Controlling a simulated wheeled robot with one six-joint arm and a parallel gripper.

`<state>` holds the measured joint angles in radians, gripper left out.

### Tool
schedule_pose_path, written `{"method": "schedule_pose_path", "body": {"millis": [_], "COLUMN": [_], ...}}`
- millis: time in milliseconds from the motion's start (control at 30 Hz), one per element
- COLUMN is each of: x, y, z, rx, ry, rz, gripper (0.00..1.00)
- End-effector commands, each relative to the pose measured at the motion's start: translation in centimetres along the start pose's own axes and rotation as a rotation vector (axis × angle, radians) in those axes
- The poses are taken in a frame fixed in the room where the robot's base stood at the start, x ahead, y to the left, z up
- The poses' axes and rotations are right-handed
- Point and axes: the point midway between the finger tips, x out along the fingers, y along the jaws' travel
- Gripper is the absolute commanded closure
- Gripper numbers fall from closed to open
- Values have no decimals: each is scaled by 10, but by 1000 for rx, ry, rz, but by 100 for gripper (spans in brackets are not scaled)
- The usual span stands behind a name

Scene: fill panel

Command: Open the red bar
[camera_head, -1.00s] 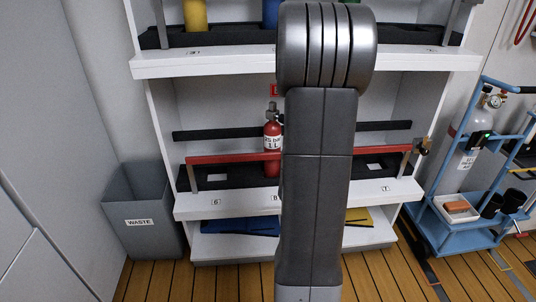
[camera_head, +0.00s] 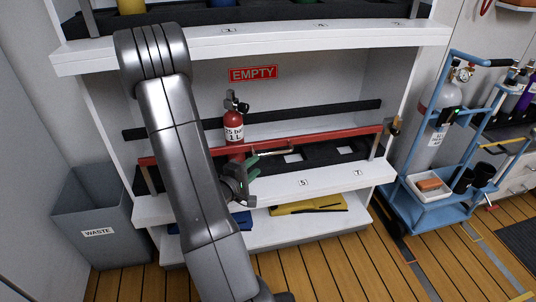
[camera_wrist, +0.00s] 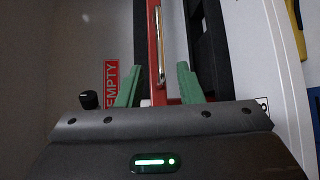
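The red bar (camera_head: 330,134) runs across the front of the middle shelf, with a metal post at each end and a brass-coloured latch (camera_head: 395,126) at its right end. In the wrist view the red bar (camera_wrist: 154,30) runs up the middle, with a thin metal handle (camera_wrist: 159,50) along it. My gripper (camera_head: 255,165) is in front of the bar, right of the red cylinder. The wrist view shows the two green fingers of my gripper (camera_wrist: 158,82) apart, with the bar seen between them. I cannot tell whether the bar lies within their reach or beyond it.
A red cylinder (camera_head: 233,127) stands behind the bar, under an EMPTY sign (camera_head: 253,73). The upper shelf edge (camera_head: 300,38) overhangs this space. A waste bin (camera_head: 95,215) stands at left, a blue trolley (camera_head: 440,215) at right. Wooden floor (camera_head: 330,265) lies clear in front.

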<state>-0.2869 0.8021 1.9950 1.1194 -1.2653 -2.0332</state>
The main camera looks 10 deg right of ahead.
Motion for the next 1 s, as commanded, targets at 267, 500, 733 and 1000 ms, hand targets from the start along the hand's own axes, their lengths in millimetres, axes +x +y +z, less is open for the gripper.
{"method": "schedule_pose_path", "body": {"millis": [267,500,733,1000], "x": [56,93,105,105], "y": [-3,-2,0,0], "z": [1,0,0,0], "rx": [4,3,2,1], "ry": [-4,-1,0,1], "rz": [0,-1,-1,-1], "gripper": [67,67,67,75]}}
